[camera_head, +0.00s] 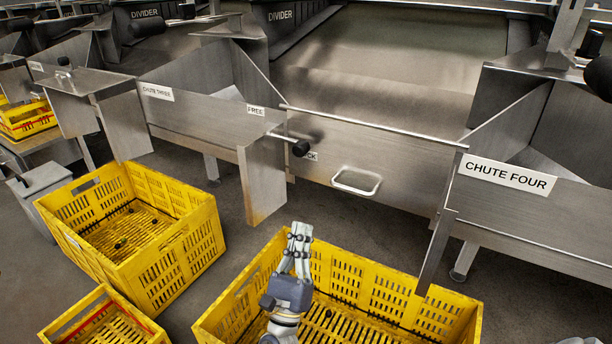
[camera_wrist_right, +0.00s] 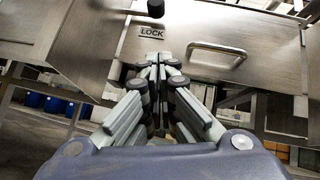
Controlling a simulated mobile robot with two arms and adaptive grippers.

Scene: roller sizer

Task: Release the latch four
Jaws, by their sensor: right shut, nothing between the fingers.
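The latch (camera_head: 300,147) in front of me is a metal rod with a black knob, on the steel gate panel between the chute three and chute four signs. Its knob partly covers the LOCK label (camera_head: 312,156); the FREE label (camera_head: 256,111) is up to its left. In the right wrist view the knob (camera_wrist_right: 156,8) is at the top edge, just above the LOCK label (camera_wrist_right: 152,32). My right gripper (camera_head: 300,233) is shut and empty, below the knob and apart from it, over a yellow crate. It also shows in the wrist view (camera_wrist_right: 157,62).
A loop handle (camera_head: 357,182) sticks out of the gate panel, right of the knob. The chute four sign (camera_head: 507,176) is on the right panel. Yellow crates (camera_head: 160,283) (camera_head: 465,328) stand below. A chute panel edge (camera_head: 263,185) juts out left of the knob.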

